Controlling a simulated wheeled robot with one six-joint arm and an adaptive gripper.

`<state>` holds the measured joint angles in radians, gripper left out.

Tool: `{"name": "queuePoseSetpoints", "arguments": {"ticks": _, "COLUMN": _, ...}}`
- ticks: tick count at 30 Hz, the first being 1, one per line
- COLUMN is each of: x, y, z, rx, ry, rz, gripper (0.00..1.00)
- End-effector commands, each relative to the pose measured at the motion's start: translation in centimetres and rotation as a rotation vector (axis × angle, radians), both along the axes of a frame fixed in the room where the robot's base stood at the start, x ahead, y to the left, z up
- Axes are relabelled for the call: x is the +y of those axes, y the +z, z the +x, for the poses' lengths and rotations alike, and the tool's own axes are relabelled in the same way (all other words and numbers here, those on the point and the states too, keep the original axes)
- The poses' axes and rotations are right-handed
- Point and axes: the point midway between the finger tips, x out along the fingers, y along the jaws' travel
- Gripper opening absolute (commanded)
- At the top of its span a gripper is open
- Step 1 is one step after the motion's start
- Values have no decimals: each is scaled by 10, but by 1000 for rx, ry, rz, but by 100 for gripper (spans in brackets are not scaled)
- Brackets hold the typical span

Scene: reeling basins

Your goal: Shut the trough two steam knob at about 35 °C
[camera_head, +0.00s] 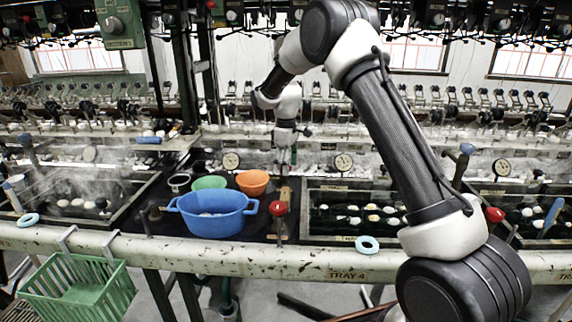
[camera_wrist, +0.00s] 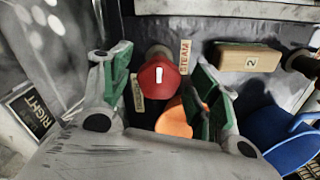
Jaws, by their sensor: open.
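A red knob (camera_wrist: 158,84) with a white mark stands on a stem beside a STEAM label (camera_wrist: 185,57). The mark runs nearly up and down in the wrist view. My gripper (camera_wrist: 158,95) is open, with its green-padded fingers on either side of the knob and gaps visible to both. In the head view my gripper (camera_head: 285,138) points down over the far part of the bench and hides this knob. A wooden block marked 2 (camera_wrist: 249,57) lies to the knob's right in the wrist view. Two round dials (camera_head: 231,160) (camera_head: 343,162) show; their readings are too small to tell.
An orange bowl (camera_wrist: 173,119) sits just below the knob in the wrist view. A blue basin (camera_head: 212,223) and green bowl (camera_head: 209,182) stand on the bench. A nearer red knob (camera_head: 278,208) stands beside the basin. Water troughs with cocoons lie either side; steam drifts left.

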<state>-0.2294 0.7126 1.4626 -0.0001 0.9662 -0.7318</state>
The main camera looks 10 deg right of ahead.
Motion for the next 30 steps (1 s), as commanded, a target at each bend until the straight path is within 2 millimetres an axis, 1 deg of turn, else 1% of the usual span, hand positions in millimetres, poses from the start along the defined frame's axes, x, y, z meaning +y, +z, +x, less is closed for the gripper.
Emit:
{"name": "queuePoseSetpoints", "arguments": {"ticks": 3, "x": 0, "y": 0, "z": 0, "rx": 0, "ry": 0, "rz": 0, "gripper": 61}}
{"name": "queuePoseSetpoints", "arguments": {"ticks": 4, "x": 0, "y": 0, "z": 0, "rx": 0, "ry": 0, "rz": 0, "gripper": 57}}
{"name": "queuePoseSetpoints", "arguments": {"ticks": 8, "x": 0, "y": 0, "z": 0, "rx": 0, "ry": 0, "rz": 0, "gripper": 34}}
{"name": "queuePoseSetpoints", "arguments": {"ticks": 9, "x": 0, "y": 0, "z": 0, "rx": 0, "ry": 0, "rz": 0, "gripper": 26}}
{"name": "queuePoseSetpoints", "arguments": {"ticks": 11, "x": 0, "y": 0, "z": 0, "rx": 0, "ry": 0, "rz": 0, "gripper": 16}}
{"name": "queuePoseSetpoints", "arguments": {"ticks": 21, "x": 0, "y": 1, "z": 0, "rx": 0, "ry": -34, "rz": 0, "gripper": 16}}
{"name": "queuePoseSetpoints", "arguments": {"ticks": 26, "x": 0, "y": 1, "z": 0, "rx": 0, "ry": -112, "rz": 0, "gripper": 16}}
{"name": "queuePoseSetpoints", "arguments": {"ticks": 30, "x": 1, "y": 1, "z": -1, "rx": 0, "ry": -215, "rz": 0, "gripper": 16}}
